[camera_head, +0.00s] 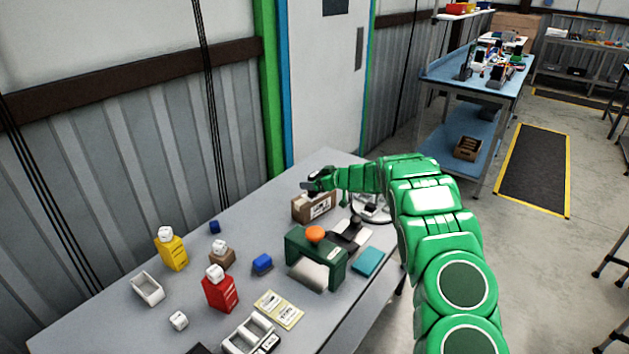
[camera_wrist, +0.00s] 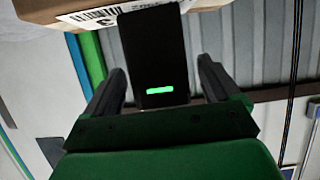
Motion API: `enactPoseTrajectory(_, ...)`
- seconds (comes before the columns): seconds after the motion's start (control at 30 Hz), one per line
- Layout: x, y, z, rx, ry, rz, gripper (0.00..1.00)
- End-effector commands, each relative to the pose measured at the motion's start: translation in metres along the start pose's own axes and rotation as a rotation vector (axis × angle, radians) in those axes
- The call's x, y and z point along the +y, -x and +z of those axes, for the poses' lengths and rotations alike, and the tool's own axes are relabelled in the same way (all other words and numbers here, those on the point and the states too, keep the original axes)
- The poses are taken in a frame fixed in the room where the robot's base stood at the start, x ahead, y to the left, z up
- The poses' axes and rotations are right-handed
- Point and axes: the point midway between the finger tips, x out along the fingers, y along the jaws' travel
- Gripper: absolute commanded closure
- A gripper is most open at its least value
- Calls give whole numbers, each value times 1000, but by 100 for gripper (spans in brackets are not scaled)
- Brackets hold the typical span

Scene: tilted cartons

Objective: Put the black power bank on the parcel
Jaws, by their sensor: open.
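The brown cardboard parcel (camera_head: 317,208) stands near the far end of the grey table, with a white label on its front. My gripper (camera_head: 311,186) is just above its top, reaching in from the right. In the wrist view the black power bank (camera_wrist: 153,50), with a lit green bar, is between the fingers of my gripper (camera_wrist: 161,66). The fingers are open, with gaps on both sides of it. The power bank overlaps the label of the parcel (camera_wrist: 50,8) there. Contact between power bank and parcel cannot be made out. In the head view the power bank merges with the dark gripper.
A green arched device (camera_head: 300,255) with an orange top stands in front of the parcel. A teal box (camera_head: 368,262) is to its right. Bare table lies left of the parcel.

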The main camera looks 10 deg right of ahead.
Motion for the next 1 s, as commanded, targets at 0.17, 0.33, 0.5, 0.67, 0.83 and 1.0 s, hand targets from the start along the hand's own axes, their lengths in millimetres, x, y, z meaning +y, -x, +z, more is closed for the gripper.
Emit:
enactPoseTrajectory(0.17,0,1,-3,0,0,0,11)
enactPoseTrajectory(0.33,0,14,-1,-2,-3,0,11)
enactPoseTrajectory(0.5,1,37,-4,1,0,1,11)
enactPoseTrajectory(0.67,0,60,-2,-2,-2,1,11)
enactPoseTrajectory(0.83,1,85,-4,0,0,1,11)
enactPoseTrajectory(1.0,0,106,-3,1,-1,-1,11)
